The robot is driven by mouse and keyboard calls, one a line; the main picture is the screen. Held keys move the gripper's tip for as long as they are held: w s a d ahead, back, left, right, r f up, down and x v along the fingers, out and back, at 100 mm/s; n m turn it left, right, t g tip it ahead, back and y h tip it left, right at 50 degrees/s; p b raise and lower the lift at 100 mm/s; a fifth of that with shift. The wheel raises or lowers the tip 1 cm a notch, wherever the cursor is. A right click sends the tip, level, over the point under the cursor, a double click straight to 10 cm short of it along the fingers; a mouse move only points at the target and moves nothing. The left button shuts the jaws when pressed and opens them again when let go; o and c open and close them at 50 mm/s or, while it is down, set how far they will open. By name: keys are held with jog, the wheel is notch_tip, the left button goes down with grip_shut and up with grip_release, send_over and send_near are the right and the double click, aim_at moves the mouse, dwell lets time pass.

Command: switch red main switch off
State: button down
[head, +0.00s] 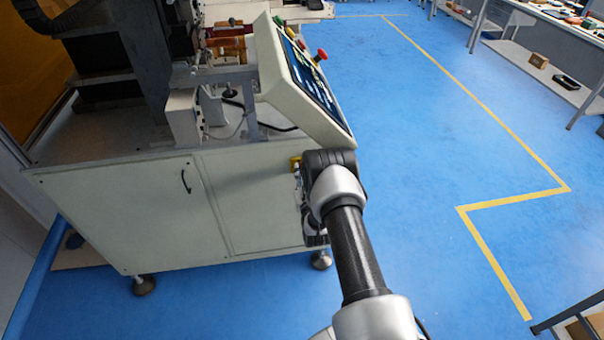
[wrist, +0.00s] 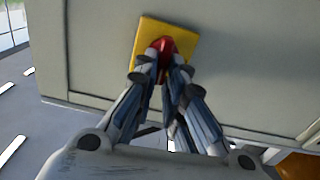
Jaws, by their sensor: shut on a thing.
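The red main switch (wrist: 166,47) sits on a yellow plate (wrist: 150,37) on the pale cabinet wall in the wrist view. My gripper (wrist: 165,67) is shut on the red handle, with its fingertips on either side of it. The fingers hide part of the handle, so I cannot tell its exact turn angle. In the head view, a bit of the yellow plate (head: 296,164) shows beside my wrist at the cabinet's right end. The red handle is hidden there behind my arm.
The pale machine cabinet (head: 130,215) stands on feet on the blue floor. A tilted control panel (head: 305,80) with a red knob (head: 321,54) overhangs just above my wrist. Open floor (head: 420,150) with yellow lines lies to the right. Shelving (head: 540,62) stands at far right.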

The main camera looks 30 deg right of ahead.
jog(key=shift+w+a+f+n+b, duration=0.15)
jog(key=shift+n+b, duration=0.8)
jog(key=shift+n, duration=1.9)
jog(key=shift+s+a+f+n+b, duration=0.2)
jog(key=shift+n+b, duration=0.7)
jog(key=shift+n, duration=2)
jog(key=shift+w+a+f+n+b, duration=0.25)
jog(key=shift+n+b, duration=0.7)
jog(key=shift+n, duration=1.9)
jog(key=shift+f, duration=0.1)
jog(key=c, duration=1.7)
grip_release()
jog(key=shift+o, duration=0.2)
jog(key=shift+s, duration=0.1)
jog(key=v, duration=1.2)
